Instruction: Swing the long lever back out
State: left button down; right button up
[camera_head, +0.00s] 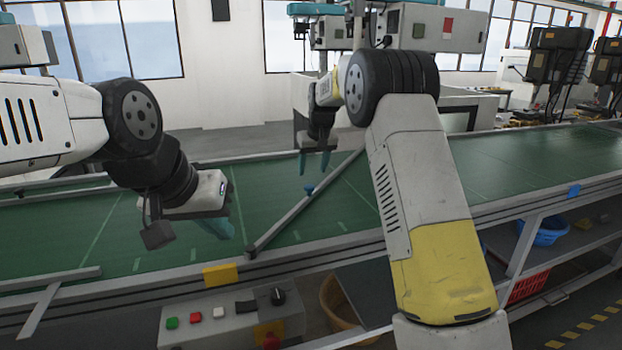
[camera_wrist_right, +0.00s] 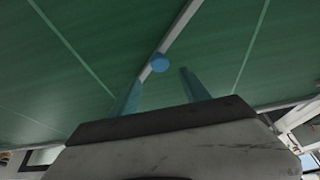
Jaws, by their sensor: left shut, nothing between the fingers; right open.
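The long lever (camera_head: 290,219) is a grey bar lying slantwise over the green conveyor belt, from the near rail up toward the far side. A small blue knob (camera_head: 309,190) stands on it; the knob also shows in the right wrist view (camera_wrist_right: 160,62), on the lever (camera_wrist_right: 178,30). My right gripper (camera_head: 314,164) is open, above the belt and a little beyond the knob in the head view. In the right wrist view the knob appears between and ahead of its teal fingertips, apart from them. My left gripper (camera_head: 220,229) is shut and empty, over the belt left of the lever.
The green belt (camera_head: 520,160) runs across the view with metal rails. A control box (camera_head: 230,318) with buttons hangs at the near side. Another grey bar (camera_head: 50,279) lies at the lower left. Blue (camera_head: 545,231) and red (camera_head: 527,286) bins sit below the belt.

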aim_at(309, 186)
jog(key=x, duration=0.7)
jog(key=shift+w+f, duration=0.1)
jog(key=shift+f, duration=0.25)
grip_shut()
dwell(1.1)
